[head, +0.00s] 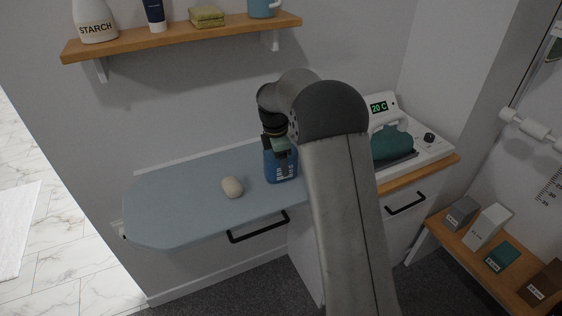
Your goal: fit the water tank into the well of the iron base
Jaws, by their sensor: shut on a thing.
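The blue water tank (281,169), with white markings on its front, is upright on or just above the ironing board, right of its middle; I cannot tell whether it touches the board. My gripper (280,150) is above the tank and shut on its top. The iron base (437,151) is white and stands on the wooden counter at the right, with a lit "20 C" display and a dark knob. A teal iron (391,145) rests on it. My arm hides the left part of the base, and the well is not visible.
A beige rounded object (232,187) lies on the blue-grey ironing board (168,205), left of the tank. A wooden shelf (185,38) with a starch bottle (95,22) hangs above. A lower shelf (470,245) with several boxes stands at the right. The board's left end is clear.

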